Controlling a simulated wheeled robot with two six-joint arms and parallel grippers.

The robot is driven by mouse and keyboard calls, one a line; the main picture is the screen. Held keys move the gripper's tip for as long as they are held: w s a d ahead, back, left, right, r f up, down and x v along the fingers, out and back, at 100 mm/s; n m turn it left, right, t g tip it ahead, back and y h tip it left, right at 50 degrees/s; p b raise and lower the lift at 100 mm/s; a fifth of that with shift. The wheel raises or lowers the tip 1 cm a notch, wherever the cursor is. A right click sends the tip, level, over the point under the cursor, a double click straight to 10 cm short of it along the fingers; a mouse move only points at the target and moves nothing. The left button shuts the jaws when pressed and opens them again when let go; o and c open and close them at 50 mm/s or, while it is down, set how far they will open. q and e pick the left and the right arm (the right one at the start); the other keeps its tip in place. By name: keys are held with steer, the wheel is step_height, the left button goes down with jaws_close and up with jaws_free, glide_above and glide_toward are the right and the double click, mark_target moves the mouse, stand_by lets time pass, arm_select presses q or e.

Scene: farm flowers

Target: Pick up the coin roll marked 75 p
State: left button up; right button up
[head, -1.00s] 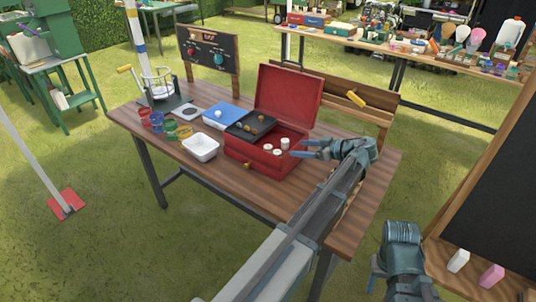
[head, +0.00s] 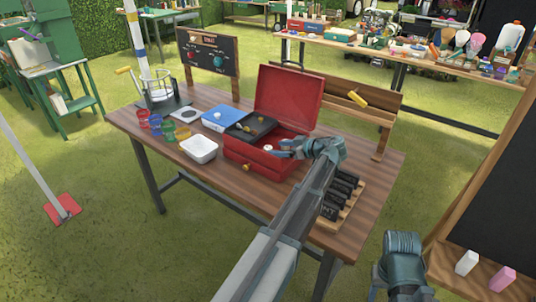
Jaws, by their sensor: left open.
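The red cash box (head: 258,161) stands open on the wooden table, its lid (head: 288,95) tilted up and a black coin tray (head: 249,127) at its left. One white coin roll (head: 267,149) shows in the red compartment; its marking is too small to read. My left gripper (head: 279,149) is open over that compartment, close to the rolls, and hides the others. Whether it touches a roll I cannot tell. My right gripper (head: 388,278) is at the bottom right, away from the table; its fingers do not show clearly.
A wooden rack with black slots (head: 345,190) lies at the table's right, partly behind my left arm. A blackboard stands at the right.

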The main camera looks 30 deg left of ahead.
mark_target(269, 148)
arm_select(q)
steer(key=x, duration=0.3)
steer(key=shift+f+b, duration=0.1)
steer(key=shift+b, duration=0.3)
jaws_close()
